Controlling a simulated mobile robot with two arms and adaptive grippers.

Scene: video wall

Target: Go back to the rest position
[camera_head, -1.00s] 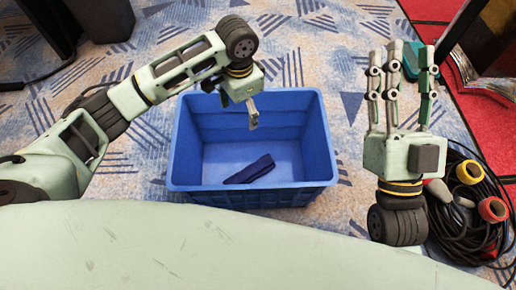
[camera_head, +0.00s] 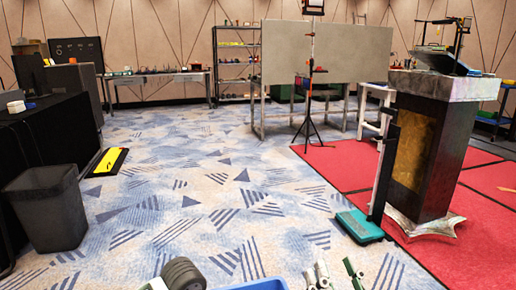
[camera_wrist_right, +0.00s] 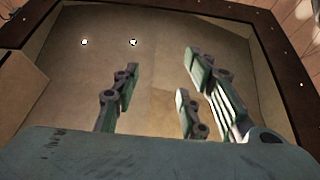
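My right gripper (camera_head: 335,272) shows only its fingertips at the bottom edge of the head view. In the right wrist view (camera_wrist_right: 160,95) its fingers stand apart with nothing between them, pointing up toward the ceiling. My left gripper is out of the picture. The blue crate (camera_head: 258,285) shows only a strip of its far rim, between my arms. Its inside is hidden.
A teal-based stand (camera_head: 359,227) is on the floor ahead of my right gripper. A dark lectern (camera_head: 428,150) stands on red carpet at right. A black bin (camera_head: 47,208) and a black-covered table (camera_head: 50,135) are at left. Patterned carpet (camera_head: 200,180) is open in the middle.

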